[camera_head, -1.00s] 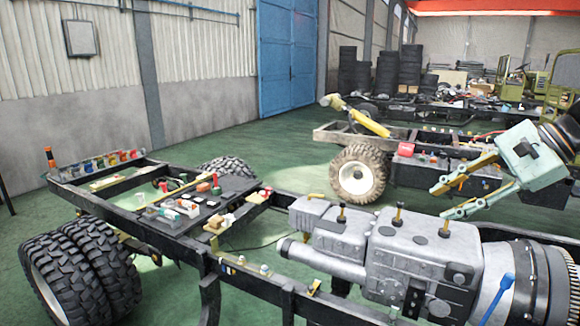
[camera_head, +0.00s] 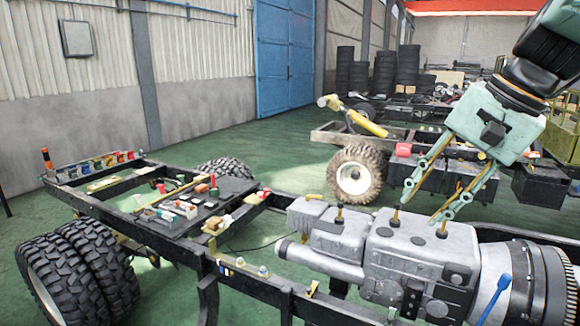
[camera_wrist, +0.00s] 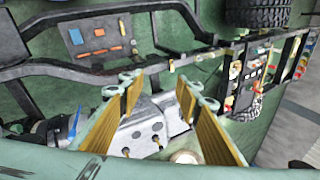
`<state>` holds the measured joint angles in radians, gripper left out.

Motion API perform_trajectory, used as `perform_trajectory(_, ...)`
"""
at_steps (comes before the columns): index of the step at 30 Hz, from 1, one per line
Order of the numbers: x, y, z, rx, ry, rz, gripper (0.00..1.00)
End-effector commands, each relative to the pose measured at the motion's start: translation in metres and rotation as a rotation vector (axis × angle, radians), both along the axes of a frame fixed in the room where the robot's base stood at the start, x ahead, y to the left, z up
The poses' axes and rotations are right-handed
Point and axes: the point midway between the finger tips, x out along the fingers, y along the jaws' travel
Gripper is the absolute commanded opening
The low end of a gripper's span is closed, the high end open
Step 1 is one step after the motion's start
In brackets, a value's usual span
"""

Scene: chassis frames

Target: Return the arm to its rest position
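My gripper (camera_head: 421,209) is pale green with two yellow-lined fingers. In the camera_head view it hangs at the right, tilted down and to the left, over or in front of the grey engine block (camera_head: 415,262). I cannot tell how far its tips are from the engine. The fingers are spread and nothing is between them. In the wrist view my gripper (camera_wrist: 160,84) is also open and empty, with the grey engine (camera_wrist: 146,130) seen between and beyond the fingers. My arm rises out of the picture at the top right.
A black chassis frame (camera_head: 140,228) on tyres carries the engine and a dark board (camera_head: 205,200) of small parts. A blue-handled tool (camera_head: 496,296) stands at the engine's right. A second chassis (camera_head: 440,175) stands behind. Green floor (camera_head: 290,165) is open between them.

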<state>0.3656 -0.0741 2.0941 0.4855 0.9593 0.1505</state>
Motion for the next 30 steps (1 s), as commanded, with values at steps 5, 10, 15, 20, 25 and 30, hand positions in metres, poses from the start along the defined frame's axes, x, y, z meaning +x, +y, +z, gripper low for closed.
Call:
perform_trajectory(5, -0.018, 0.014, 0.013, -0.090, -0.043, 0.072, 0.32)
perform_trajectory(10, -0.035, 0.024, 0.024, -0.170, -0.085, 0.138, 0.32)
perform_trajectory(15, -0.055, 0.034, 0.032, -0.245, -0.124, 0.203, 0.32)
perform_trajectory(20, -0.077, 0.042, 0.034, -0.309, -0.154, 0.267, 0.32)
perform_trajectory(25, -0.105, 0.050, 0.030, -0.366, -0.173, 0.338, 0.32)
perform_trajectory(30, -0.139, 0.057, 0.017, -0.414, -0.179, 0.410, 0.32)
